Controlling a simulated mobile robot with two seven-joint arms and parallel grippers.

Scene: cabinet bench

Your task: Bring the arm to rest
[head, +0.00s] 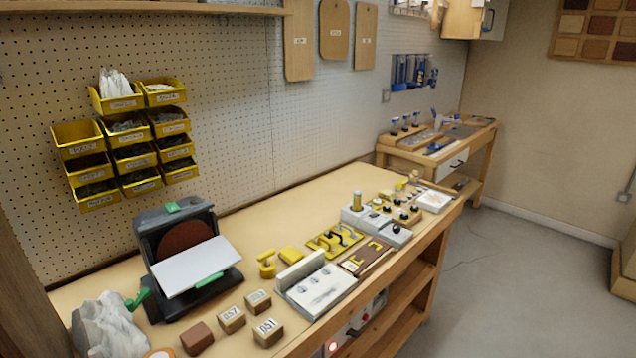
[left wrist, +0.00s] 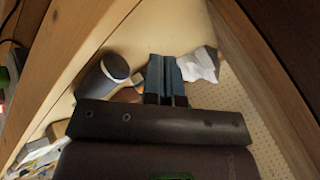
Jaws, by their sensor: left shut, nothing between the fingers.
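My left gripper (left wrist: 165,72) shows in the left wrist view, at the middle. Its two dark blue-grey fingers lie side by side, shut with nothing between them. Behind the fingers is a pale surface, and the fingers are apart from the things seen beyond them as far as I can tell. No arm or gripper of mine shows in the head view. My right gripper is in neither view.
A white crumpled cloth (left wrist: 199,65) and a dark rounded object (left wrist: 104,75) lie near the left fingers; wooden beams (left wrist: 85,50) flank them. The bench holds a disc sander (head: 185,250), wooden blocks (head: 268,332) and a white-grey fixture (head: 318,287). Yellow bins (head: 85,171) hang behind.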

